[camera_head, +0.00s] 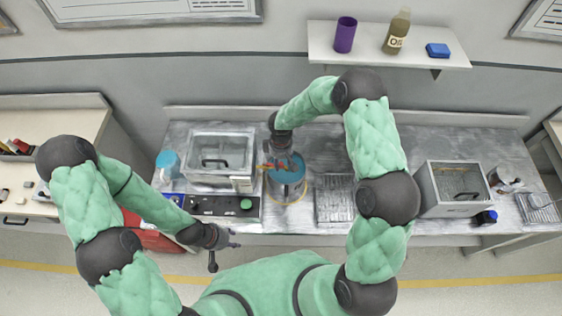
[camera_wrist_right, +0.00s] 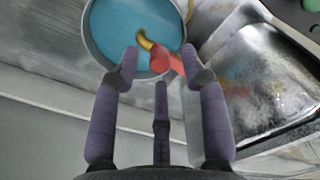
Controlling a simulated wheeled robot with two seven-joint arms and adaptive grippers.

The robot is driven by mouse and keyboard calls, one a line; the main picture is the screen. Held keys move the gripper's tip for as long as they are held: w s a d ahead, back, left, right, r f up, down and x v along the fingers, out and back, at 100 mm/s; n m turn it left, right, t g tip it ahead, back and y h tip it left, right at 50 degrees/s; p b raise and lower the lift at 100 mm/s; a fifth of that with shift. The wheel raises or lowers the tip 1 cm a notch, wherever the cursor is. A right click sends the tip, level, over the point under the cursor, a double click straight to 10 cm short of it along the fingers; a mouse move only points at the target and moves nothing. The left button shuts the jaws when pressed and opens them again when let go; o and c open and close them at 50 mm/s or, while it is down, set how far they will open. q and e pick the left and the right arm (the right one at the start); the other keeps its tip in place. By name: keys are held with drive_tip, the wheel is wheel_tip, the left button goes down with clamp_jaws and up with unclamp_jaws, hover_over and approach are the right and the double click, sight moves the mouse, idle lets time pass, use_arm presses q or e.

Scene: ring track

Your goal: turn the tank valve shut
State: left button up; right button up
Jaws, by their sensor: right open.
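The tank (camera_head: 287,182) stands on the metal workbench, a round vessel with a blue top; it also shows in the right wrist view (camera_wrist_right: 108,28). Its valve has a red handle (camera_wrist_right: 161,61) and a yellow curved part (camera_wrist_right: 143,39). My right gripper (camera_wrist_right: 160,62) is open over the tank's edge, with the red handle between its fingertips; contact cannot be told. In the head view my right gripper (camera_head: 279,152) partly hides the valve. My left gripper (camera_head: 226,254) is open and empty in front of the bench, away from the tank.
A lidded metal box (camera_head: 205,150) and a dark control panel with a green button (camera_head: 246,204) are left of the tank. A grooved metal plate (camera_head: 334,203) lies to its right, then another box (camera_head: 425,200). A wall shelf (camera_head: 320,46) is above.

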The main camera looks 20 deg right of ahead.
drive_tip(key=shift+f, duration=0.6)
clamp_jaws()
